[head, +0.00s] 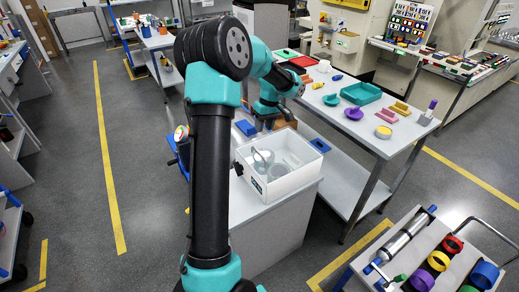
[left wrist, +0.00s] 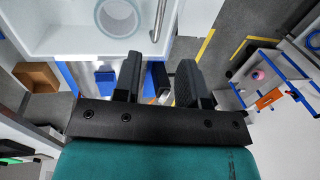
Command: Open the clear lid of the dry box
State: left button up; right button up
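The dry box (head: 290,187) is a white open-topped-looking case on a white cabinet in the head view, with clear ring-shaped items inside. Its white wall also shows at the top of the left wrist view (left wrist: 85,46). The clear lid is too transparent to make out, so I cannot tell its position. A small black tab (head: 239,168) sits at the box's left wall. My left gripper (head: 268,122) is by the back left of the box; in the left wrist view (left wrist: 160,78) its two black fingers stand apart with nothing between them. My right gripper is not in view.
A table (head: 345,131) behind and right of the box holds a teal tray (head: 361,93) and several coloured parts. A cart (head: 410,262) with a metal cylinder and coloured rings stands at lower right. The floor on the left is clear.

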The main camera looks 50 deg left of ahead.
pick_arm(q)
jog(key=f, duration=0.3)
jog(key=s+f, duration=0.1)
jog(key=f, duration=0.3)
jog(key=s+f, duration=0.1)
jog(key=f, duration=0.2)
jog(key=shift+s+f, duration=0.1)
jog(key=shift+f, duration=0.3)
jog(key=shift+c, duration=0.4)
grip_shut()
